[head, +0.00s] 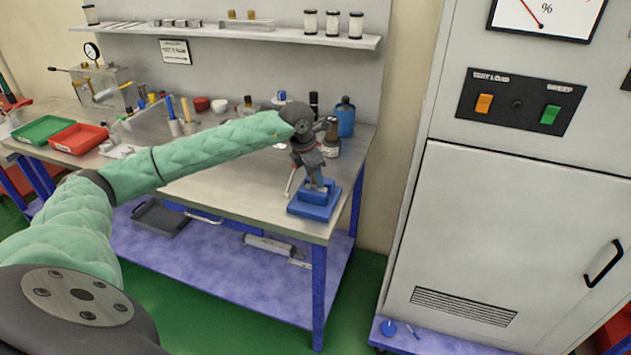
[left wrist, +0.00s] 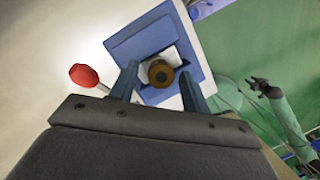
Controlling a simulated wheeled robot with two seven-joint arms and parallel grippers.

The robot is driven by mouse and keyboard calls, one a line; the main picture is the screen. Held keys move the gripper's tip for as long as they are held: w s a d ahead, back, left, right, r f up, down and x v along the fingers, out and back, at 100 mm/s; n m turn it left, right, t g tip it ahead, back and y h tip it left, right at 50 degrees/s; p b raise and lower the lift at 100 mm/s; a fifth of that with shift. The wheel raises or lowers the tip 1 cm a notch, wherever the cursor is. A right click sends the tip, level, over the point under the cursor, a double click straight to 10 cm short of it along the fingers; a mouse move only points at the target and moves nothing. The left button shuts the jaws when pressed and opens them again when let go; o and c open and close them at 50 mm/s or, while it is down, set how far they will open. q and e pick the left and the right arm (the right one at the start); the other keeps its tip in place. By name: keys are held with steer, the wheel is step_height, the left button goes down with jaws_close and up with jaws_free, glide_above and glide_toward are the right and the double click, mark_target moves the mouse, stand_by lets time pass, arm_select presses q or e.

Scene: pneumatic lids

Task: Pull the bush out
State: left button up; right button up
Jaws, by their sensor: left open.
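The bush (left wrist: 160,73) is a brown-bronze ring with a dark centre. It sits in a pale seat on the blue fixture (left wrist: 205,58), which also shows in the head view (head: 312,211) near the bench's right front corner. My left gripper (left wrist: 157,84) is open above the fixture, with its fingers on either side of the bush and gaps visible. In the head view my left gripper (head: 316,182) points down and hides the bush. My right arm's dark gripper (left wrist: 262,84) appears small and far off in the left wrist view; its jaws are unclear.
A red-knobbed lever (left wrist: 84,75) stands beside the fixture. A blue bottle (head: 345,118) and dark jars stand behind it. Red tray (head: 78,139) and green tray (head: 42,130) lie at the bench's left. A tall grey cabinet (head: 500,230) stands right of the bench (head: 235,195).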

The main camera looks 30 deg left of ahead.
arm_select(q)
steer(key=c, duration=1)
steer(key=shift+w+v, duration=0.15)
steer(key=shift+v, duration=0.7)
steer(key=shift+w+v, duration=0.2)
steer(key=shift+v, duration=0.6)
jaws_close()
steer(key=shift+d+r+p, duration=0.2)
steer(key=shift+r+p, duration=0.5)
steer(key=shift+r, duration=1.8)
